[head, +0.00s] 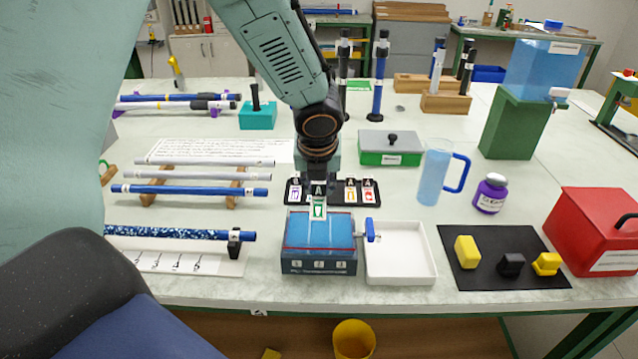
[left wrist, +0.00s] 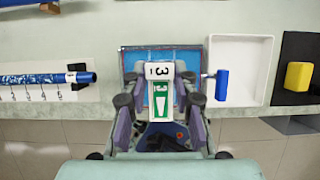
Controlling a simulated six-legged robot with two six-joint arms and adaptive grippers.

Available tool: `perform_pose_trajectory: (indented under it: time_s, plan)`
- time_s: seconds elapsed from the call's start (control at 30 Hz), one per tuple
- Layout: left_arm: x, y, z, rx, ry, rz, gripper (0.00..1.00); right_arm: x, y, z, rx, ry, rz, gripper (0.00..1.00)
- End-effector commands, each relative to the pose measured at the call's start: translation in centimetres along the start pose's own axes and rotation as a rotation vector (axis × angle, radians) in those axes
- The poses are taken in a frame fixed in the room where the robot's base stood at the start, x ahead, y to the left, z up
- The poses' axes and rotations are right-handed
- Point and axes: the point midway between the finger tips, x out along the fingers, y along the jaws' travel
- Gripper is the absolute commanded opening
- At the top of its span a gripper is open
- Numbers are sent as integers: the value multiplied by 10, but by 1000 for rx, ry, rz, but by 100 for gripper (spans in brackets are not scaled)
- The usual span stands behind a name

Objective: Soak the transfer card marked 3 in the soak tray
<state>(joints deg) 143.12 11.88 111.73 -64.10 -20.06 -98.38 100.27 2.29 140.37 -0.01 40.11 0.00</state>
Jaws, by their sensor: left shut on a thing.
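My left gripper (head: 318,190) points down above the back of the soak tray. It is shut on the transfer card (head: 318,210), a small white card with a green mark. In the left wrist view the card (left wrist: 161,98) reads 3 and sits between the fingers of the gripper (left wrist: 161,105). The soak tray (head: 320,267) is a dark box with blue water inside and a red line round it. The card hangs in front of or over the water; I cannot tell whether it touches it. My right gripper is not in view.
A black card rack (head: 333,191) with several cards stands behind the tray. An empty white tray (head: 400,252) is at its right, with a blue tap handle (head: 371,231) between. A water jug (head: 437,175) stands behind. A blue patterned rod (head: 180,235) lies at the left.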

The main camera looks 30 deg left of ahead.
Motion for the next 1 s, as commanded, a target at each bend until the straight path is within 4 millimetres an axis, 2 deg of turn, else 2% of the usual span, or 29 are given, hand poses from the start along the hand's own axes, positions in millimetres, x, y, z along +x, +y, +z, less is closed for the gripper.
perform_pose_trajectory:
  time_s: [0.03, 0.5, 1.0]
  plan:
    - [7, 0, -3, 0, 0, 0, 7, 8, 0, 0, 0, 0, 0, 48]
    - [37, 0, -18, -3, 0, 1, 7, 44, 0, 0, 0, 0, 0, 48]
    - [72, 0, -33, -2, 0, 1, 7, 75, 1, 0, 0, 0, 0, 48]
